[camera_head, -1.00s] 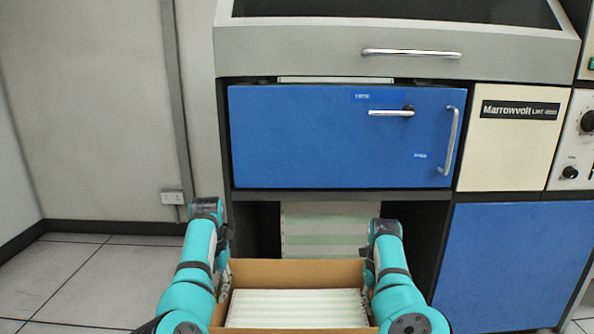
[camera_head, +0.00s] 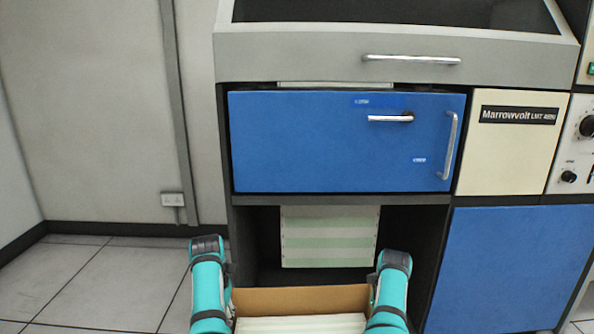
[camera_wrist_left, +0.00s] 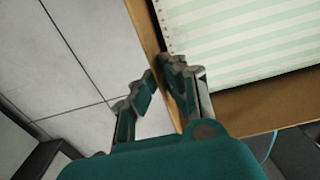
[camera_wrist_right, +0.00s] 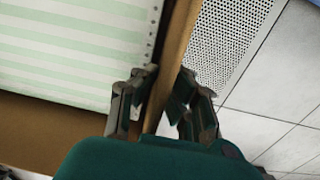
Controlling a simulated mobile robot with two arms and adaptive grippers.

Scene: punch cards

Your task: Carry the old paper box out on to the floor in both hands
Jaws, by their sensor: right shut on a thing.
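The old paper box (camera_head: 300,299) is an open brown carton holding a stack of green-striped paper (camera_head: 300,325). It is at the bottom of the head view, in front of the cabinet's open lower bay. My left gripper (camera_wrist_left: 160,82) has its fingers on either side of one box wall, close against it. My right gripper (camera_wrist_right: 163,88) is shut on the opposite wall. In the head view my arms hide both fingertips and the box's near part is out of frame.
The cabinet has a blue drawer front (camera_head: 300,140) above the open bay. More green-striped paper (camera_head: 330,237) stands in the bay. Tiled floor (camera_head: 85,275) is clear at the left. A perforated floor tile (camera_wrist_right: 225,45) shows beside the box.

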